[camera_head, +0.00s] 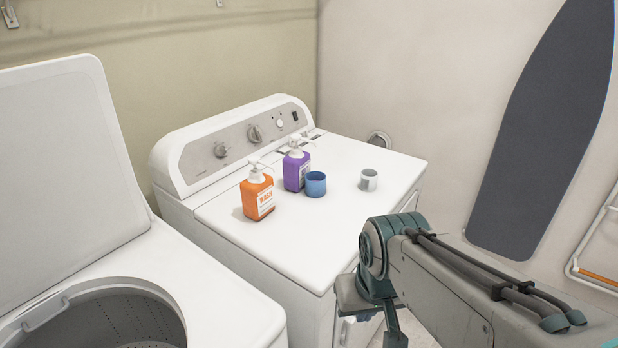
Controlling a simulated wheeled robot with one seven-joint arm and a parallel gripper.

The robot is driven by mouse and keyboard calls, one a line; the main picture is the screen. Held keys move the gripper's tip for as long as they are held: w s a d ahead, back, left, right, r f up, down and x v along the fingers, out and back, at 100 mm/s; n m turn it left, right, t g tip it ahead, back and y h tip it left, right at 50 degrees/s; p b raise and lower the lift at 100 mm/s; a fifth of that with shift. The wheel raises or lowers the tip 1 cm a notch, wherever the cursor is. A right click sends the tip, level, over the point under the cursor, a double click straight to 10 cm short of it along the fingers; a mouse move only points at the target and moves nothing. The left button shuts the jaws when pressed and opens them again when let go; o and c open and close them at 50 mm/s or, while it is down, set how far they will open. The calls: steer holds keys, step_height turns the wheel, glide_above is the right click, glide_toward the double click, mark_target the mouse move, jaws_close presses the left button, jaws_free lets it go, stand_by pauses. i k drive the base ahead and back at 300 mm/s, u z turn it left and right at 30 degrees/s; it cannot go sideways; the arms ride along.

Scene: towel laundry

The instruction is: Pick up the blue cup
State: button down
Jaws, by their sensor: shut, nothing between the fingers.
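The blue cup (316,184) stands upright on the white top of the right-hand machine (290,245), close to the right of a purple pump bottle (296,168). Its opening faces up. My arm (440,275) reaches in from the lower right and bends down in front of the machine's front right corner, well apart from the cup. The fingers of my gripper cannot be made out; the end of the arm is hidden behind its own links or below the frame.
An orange pump bottle (257,195) stands left of the cup, and a small white-grey cup (369,180) stands to its right. The machine's raised control panel (240,140) lies behind. An open-lidded washer (200,290) is at left. The front of the machine top is clear.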

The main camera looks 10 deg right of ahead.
mark_target(315, 184)
steer(key=z, duration=1.8)
steer(key=i, duration=1.9)
steer(key=u, duration=3.2)
steer(key=i, duration=0.5)
steer(key=u, duration=0.1)
